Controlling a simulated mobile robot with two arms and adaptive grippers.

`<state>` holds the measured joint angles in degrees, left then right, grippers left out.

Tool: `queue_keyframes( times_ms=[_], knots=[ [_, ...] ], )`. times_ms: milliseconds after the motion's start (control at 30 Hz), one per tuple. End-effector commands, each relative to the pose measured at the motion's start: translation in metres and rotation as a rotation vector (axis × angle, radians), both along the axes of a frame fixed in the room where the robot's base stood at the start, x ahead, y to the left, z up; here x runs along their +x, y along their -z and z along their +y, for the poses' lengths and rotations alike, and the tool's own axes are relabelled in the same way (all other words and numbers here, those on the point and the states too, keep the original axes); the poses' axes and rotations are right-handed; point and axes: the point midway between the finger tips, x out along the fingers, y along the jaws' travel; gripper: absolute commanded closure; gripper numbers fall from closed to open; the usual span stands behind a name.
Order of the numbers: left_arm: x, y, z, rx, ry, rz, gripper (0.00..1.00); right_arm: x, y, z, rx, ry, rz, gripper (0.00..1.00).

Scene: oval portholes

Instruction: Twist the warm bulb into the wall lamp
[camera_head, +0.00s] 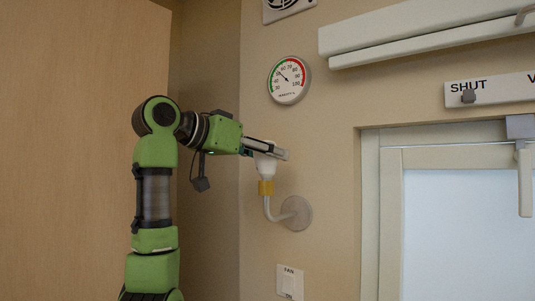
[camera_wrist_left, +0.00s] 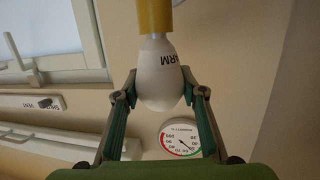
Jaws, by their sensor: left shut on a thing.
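The warm bulb (camera_head: 265,168) is white and upright, base down, at the yellow socket of the wall lamp (camera_head: 266,187). Lettering ending in "ARM" shows on the bulb (camera_wrist_left: 160,72) in the left wrist view. The lamp's curved white arm runs to a round plate (camera_head: 296,213) on the wall. My left gripper (camera_head: 270,150) reaches in from the left and is shut on the bulb's wide part. In the left wrist view its two fingers (camera_wrist_left: 160,92) sit on either side of the bulb. The bulb's neck meets the socket (camera_wrist_left: 155,16); its thread is hidden. My right gripper is not in view.
A round gauge (camera_head: 289,80) hangs on the wall above the lamp. A fan switch (camera_head: 290,282) is below it. A window frame (camera_head: 390,220) stands to the right, under a slider marked "SHUT" (camera_head: 468,97). A wooden panel (camera_head: 80,120) fills the left.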

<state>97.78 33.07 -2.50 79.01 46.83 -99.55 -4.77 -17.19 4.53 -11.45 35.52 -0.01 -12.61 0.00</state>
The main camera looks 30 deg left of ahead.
Motion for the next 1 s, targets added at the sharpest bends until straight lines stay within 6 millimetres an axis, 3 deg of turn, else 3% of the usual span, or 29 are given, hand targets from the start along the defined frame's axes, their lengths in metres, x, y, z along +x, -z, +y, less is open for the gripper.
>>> queue_keyframes(
  times_ms=[500,1000],
  knots=[
    [0.0,-0.001,0.0,-0.001,0.124,0.001,0.83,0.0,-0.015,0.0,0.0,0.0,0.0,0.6],
    [0.0,-0.001,0.0,-0.001,0.149,0.001,0.83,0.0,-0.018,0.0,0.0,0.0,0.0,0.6]
  ],
)
